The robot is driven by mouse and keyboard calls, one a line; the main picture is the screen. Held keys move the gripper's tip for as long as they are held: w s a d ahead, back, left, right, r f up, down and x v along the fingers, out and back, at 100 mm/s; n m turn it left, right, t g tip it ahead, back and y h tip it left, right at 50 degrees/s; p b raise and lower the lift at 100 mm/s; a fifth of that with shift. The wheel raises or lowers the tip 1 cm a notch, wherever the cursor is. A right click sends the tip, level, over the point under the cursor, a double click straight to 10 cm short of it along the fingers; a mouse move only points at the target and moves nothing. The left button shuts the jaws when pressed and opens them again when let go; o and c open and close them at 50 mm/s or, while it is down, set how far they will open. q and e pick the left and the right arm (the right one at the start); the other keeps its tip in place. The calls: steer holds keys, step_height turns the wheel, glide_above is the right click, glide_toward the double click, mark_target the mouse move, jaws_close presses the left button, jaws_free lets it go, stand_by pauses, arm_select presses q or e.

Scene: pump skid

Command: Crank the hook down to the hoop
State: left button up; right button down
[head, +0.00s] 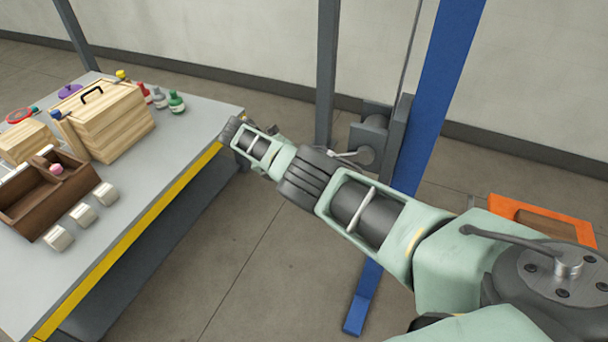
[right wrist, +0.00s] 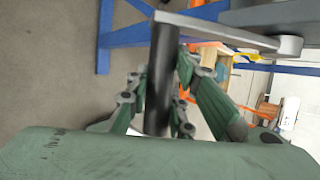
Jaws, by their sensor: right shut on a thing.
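The winch (head: 372,135) is a grey drum unit on the blue post (head: 432,90). A light metal crank lever (head: 350,157) shows at its front, partly behind my right arm. In the right wrist view the grey crank arm (right wrist: 215,30) runs from its round hub (right wrist: 290,46) to a black upright handle (right wrist: 160,80). My right gripper (right wrist: 163,90) has its green fingers on both sides of this handle and is shut on it. In the head view my right arm hides this gripper. I cannot make out the hook or the hoop. My left gripper is not in view.
A grey table (head: 190,110) with a yellow edge stands at left, holding a wooden box (head: 105,120), a brown tray (head: 25,215), bottles and white blocks. A grey post (head: 327,70) stands near the winch. An orange-framed box (head: 545,215) is on the floor at right.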

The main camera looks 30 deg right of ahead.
steer(key=shift+a+f, duration=0.2)
steer(key=shift+a, duration=0.15)
steer(key=c, duration=2)
jaws_free()
steer(key=o, duration=0.5)
steer(key=shift+w+a+r, duration=0.1)
steer(key=shift+a, duration=0.05)
steer(key=shift+c, duration=0.2)
steer(key=shift+d, duration=0.2)
